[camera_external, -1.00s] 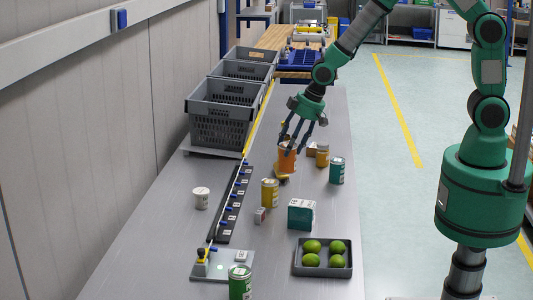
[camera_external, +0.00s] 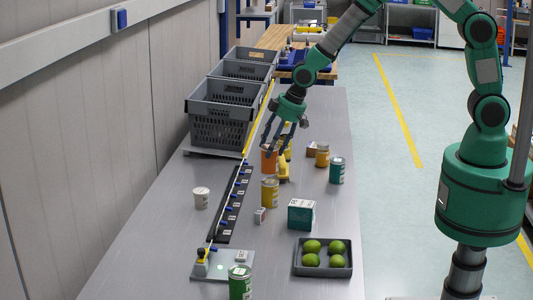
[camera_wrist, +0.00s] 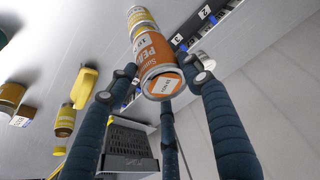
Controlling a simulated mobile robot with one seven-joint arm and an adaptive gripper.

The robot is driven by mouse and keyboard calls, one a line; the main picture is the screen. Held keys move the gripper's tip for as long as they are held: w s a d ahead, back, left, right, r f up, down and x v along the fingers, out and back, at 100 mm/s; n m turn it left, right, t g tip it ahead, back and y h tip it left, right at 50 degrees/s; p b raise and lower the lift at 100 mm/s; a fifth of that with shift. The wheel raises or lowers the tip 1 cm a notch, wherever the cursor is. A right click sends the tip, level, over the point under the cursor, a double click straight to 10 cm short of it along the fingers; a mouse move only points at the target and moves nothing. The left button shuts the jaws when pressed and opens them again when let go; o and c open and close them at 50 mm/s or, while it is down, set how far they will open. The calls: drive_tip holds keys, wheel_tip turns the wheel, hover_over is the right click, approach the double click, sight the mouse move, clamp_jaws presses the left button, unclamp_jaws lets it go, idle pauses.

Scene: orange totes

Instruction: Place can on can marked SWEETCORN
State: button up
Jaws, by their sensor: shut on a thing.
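My gripper (camera_external: 274,145) has its dark fingers shut around an orange can (camera_external: 268,160), held above the steel table. In the wrist view the orange can (camera_wrist: 157,60) shows between the fingers, with part of a label reading "PEA" and a sticker on its end. A yellow can (camera_external: 270,192) stands on the table, nearer the camera than the held can. In the wrist view a yellow can (camera_wrist: 141,19) shows just beyond the orange can and is partly hidden by it. I cannot read the word SWEETCORN on any can.
An amber can (camera_external: 322,155), a teal can (camera_external: 337,170) and a teal box (camera_external: 301,214) stand to the right. A yellow object (camera_external: 284,170) is close by. A dark strip (camera_external: 229,208), white tub (camera_external: 201,198) and grey crates (camera_external: 222,112) are left. A lime tray (camera_external: 323,272) and green can (camera_external: 240,281) are in front.

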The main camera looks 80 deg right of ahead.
sight(272, 155)
drive_tip(key=shift+f, duration=1.5)
drive_tip(key=o, duration=1.5)
drive_tip(key=shift+f, duration=0.15)
drive_tip(key=shift+c, duration=0.2)
drive_tip(key=shift+r, duration=0.2)
drive_tip(key=v, duration=1.2)
